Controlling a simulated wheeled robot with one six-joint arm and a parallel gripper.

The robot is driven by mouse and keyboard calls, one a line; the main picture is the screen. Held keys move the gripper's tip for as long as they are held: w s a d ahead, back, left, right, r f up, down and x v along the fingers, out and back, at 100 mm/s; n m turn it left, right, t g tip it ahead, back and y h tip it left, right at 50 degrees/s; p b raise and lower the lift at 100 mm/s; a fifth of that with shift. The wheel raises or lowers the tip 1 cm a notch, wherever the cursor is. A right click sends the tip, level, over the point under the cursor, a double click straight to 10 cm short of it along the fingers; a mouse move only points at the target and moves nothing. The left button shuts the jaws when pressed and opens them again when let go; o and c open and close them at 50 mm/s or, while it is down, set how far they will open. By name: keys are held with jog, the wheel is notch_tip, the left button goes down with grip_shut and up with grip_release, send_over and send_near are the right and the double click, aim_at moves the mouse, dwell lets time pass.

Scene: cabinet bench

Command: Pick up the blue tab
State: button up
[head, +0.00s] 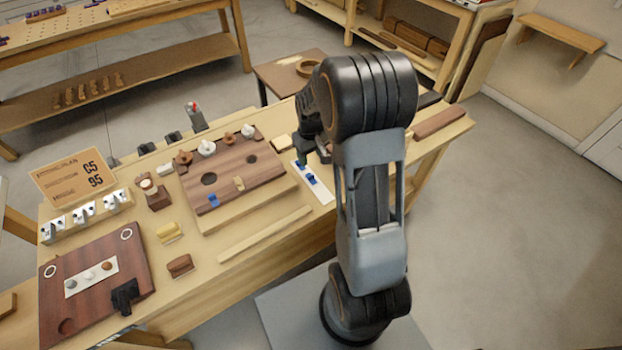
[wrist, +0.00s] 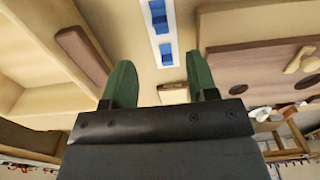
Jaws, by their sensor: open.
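A white strip (head: 321,187) lies on the bench right of the walnut board, with blue pieces on it; one blue piece (head: 311,181) shows clearly. In the wrist view the strip carries two blue pieces, a nearer one (wrist: 166,52) and a farther one (wrist: 157,14). Another blue tab (head: 213,200) is at the front left of the walnut board (head: 225,172). My gripper (head: 306,158) is above the far end of the strip. In the wrist view its green fingers (wrist: 161,82) are apart and empty, with the blue pieces beyond the tips. I cannot tell its exact height.
The walnut board bears knobs, round holes and a yellow tab (head: 239,184). A small pale block (head: 282,142) is close left of my gripper. A dark wood bar (head: 438,123) lies at the right. A long pale bar (head: 265,233) lies along the front edge.

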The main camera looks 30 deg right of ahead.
aim_at(311, 175)
notch_tip(311, 175, down, 10)
jog(key=shift+r+p, duration=0.15)
jog(key=shift+p, duration=0.3)
jog(key=c, duration=0.8)
